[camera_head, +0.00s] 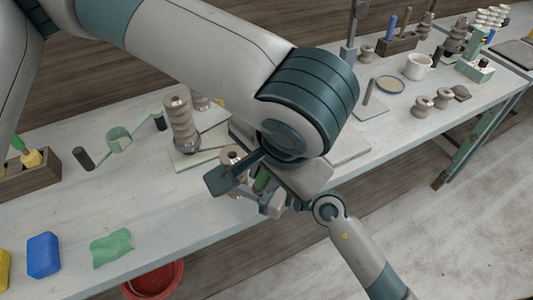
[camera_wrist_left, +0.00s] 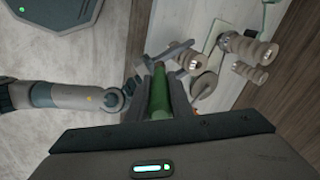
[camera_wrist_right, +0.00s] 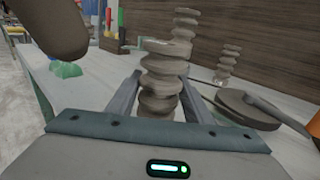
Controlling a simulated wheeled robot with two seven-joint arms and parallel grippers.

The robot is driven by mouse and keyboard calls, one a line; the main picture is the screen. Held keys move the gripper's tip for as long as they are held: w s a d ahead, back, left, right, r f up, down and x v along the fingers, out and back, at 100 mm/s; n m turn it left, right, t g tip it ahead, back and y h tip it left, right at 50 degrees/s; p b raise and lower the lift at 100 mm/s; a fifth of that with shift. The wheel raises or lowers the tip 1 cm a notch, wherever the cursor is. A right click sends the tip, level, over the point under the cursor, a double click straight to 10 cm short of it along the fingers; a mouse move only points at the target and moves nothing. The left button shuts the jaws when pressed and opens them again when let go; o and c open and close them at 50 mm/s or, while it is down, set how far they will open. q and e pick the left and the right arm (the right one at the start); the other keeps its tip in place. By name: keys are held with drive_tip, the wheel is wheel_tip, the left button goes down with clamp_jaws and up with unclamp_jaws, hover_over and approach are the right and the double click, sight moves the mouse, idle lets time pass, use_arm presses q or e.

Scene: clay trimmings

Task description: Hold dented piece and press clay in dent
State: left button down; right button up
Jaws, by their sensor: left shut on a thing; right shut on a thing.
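My left gripper (camera_wrist_left: 159,72) is shut on a green cylindrical handle (camera_wrist_left: 160,95); this handle (camera_head: 261,181) also shows under my left arm in the head view. My right gripper (camera_wrist_right: 158,100) is shut on a ribbed grey-brown clay piece (camera_wrist_right: 162,85), held upright between its fingers. In the left wrist view the ribbed piece (camera_wrist_left: 189,61) is just beyond the handle. I cannot tell whether they touch. The dent is not discernible. A green clay lump (camera_head: 111,247) lies at the table's front left.
A ribbed stack (camera_head: 180,122) stands on a board behind my grippers. A round slab with a tool on it (camera_wrist_right: 246,109) lies beside the held piece. Blue block (camera_head: 43,255) and wooden box (camera_head: 31,178) are at left. A red bowl (camera_head: 152,282) is below the table edge.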

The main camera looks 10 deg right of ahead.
use_arm(q)
drive_tip(key=shift+a+f, duration=0.2)
drive_tip(key=shift+f, duration=0.15)
drive_tip(key=shift+w+f, duration=0.1)
drive_tip(key=shift+w, duration=0.1)
drive_tip(key=shift+w+a+f, duration=0.25)
drive_tip(key=shift+w+f, duration=0.25)
drive_tip(key=shift+w, duration=0.3)
drive_tip(key=shift+w+a+f, duration=0.3)
drive_tip(key=shift+w+f, duration=0.2)
drive_tip(key=shift+w, duration=0.3)
drive_tip(key=shift+w+a+f, duration=0.25)
drive_tip(key=shift+w+f, duration=0.25)
drive_tip(key=shift+w, duration=0.3)
drive_tip(key=shift+w+f, duration=0.1)
drive_tip(key=shift+f, duration=0.2)
drive_tip(key=shift+w+a+f, duration=0.1)
drive_tip(key=shift+f, duration=0.25)
drive_tip(key=shift+f, duration=0.2)
drive_tip(key=shift+w+a+r, duration=0.1)
drive_tip(key=shift+w, duration=0.2)
idle(0.8)
